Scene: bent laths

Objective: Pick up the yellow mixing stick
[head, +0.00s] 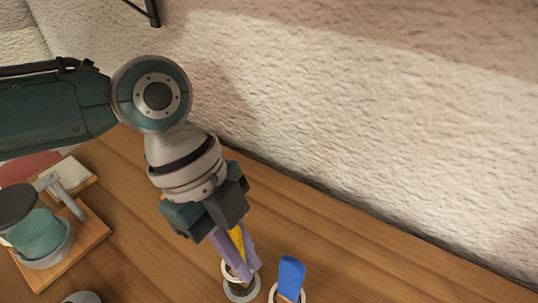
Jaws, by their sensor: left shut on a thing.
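The yellow mixing stick (237,238) shows as a narrow strip between the two lavender fingers of my left gripper (246,268). My left gripper points down and is shut on the stick. Its fingertips are over a small round holder with a pale rim (241,292). The fingers hide most of the stick, and I cannot tell whether its lower end is inside the holder. My right gripper is not in view.
A blue flat stick (291,275) stands in a second ringed holder (274,294) just right. A teal pot with a dark lid (33,228) sits on a wooden board (92,232) at left. A rough pale wall (380,130) rises behind the wooden table (340,258).

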